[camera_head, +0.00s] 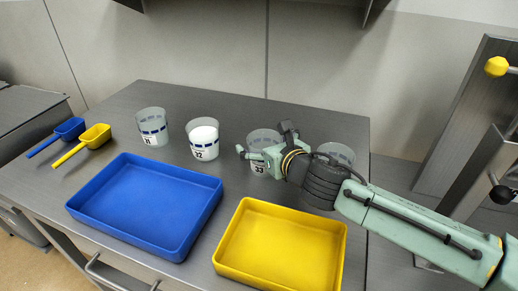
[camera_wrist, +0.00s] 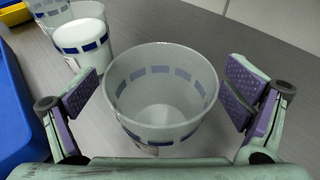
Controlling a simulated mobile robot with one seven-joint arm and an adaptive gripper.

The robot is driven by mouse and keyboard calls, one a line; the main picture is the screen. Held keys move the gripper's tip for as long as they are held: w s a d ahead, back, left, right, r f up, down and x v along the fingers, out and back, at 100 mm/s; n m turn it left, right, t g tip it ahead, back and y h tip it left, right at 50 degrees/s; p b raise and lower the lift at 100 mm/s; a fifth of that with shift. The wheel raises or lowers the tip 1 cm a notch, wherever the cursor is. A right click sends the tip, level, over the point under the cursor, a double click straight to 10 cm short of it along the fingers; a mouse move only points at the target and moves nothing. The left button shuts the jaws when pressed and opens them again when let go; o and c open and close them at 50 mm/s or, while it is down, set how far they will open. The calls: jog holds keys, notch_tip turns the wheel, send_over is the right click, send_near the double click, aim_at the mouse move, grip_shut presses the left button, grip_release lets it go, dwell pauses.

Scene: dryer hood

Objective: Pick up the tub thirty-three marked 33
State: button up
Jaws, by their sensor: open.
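Tub 33 (camera_head: 259,169) is a clear, empty tub with a band of blue dashes, standing on the grey table behind the yellow tray. Its label shows partly under my gripper in the head view. In the wrist view the tub (camera_wrist: 161,100) stands upright between my two finger pads. My gripper (camera_head: 263,153) is open around it, one pad on each side, with a visible gap at both sides. In the wrist view the gripper (camera_wrist: 162,97) looks down into the tub, and its label is hidden there.
Tub 32 (camera_head: 203,143), with white contents, and tub 31 (camera_head: 150,127) stand to the left. Another clear tub (camera_head: 338,153) is partly behind my arm. A blue tray (camera_head: 147,251) and a yellow tray (camera_head: 227,267) lie in front. Blue (camera_head: 69,128) and yellow scoops (camera_head: 96,136) lie far left.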

jog(key=shift+c, duration=0.6)
jog(key=c, duration=1.1)
